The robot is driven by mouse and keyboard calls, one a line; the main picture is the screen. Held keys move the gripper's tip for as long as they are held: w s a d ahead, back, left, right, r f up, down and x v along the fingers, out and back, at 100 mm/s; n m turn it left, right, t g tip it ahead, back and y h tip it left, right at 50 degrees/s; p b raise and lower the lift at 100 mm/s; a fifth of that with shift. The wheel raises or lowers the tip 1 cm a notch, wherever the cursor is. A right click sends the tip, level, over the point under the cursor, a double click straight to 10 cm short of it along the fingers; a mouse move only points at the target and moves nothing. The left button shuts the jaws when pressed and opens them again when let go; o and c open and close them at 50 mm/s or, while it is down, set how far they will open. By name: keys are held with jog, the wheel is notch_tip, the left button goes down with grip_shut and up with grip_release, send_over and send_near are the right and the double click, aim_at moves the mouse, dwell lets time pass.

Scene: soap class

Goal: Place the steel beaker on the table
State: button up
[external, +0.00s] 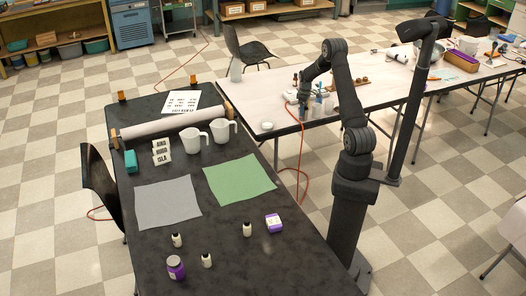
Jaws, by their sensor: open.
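My arm reaches from its stand over the white table (350,98). My gripper (303,112) is open and points down near that table's left end. A few small containers (317,110) stand close by the fingers; one or more look greyish, but they are too small to tell whether one is the steel beaker. I cannot tell whether my gripper touches any of them. The black table (230,250) stands at the left front, with two white pitchers, one left (192,139) and one right (222,131).
A grey cloth (167,202) and a green cloth (239,182) lie on the black table. Several small bottles and a purple-labelled jar (176,267) stand at its front. A paper roll (172,124) lies across its back.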

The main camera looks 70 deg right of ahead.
notch_tip(320, 180, up, 12)
jog(key=shift+f, duration=0.15)
jog(key=shift+f, duration=0.1)
dwell(0.3)
notch_tip(320, 180, down, 12)
jog(key=shift+f, duration=0.15)
jog(key=shift+r, duration=2.15)
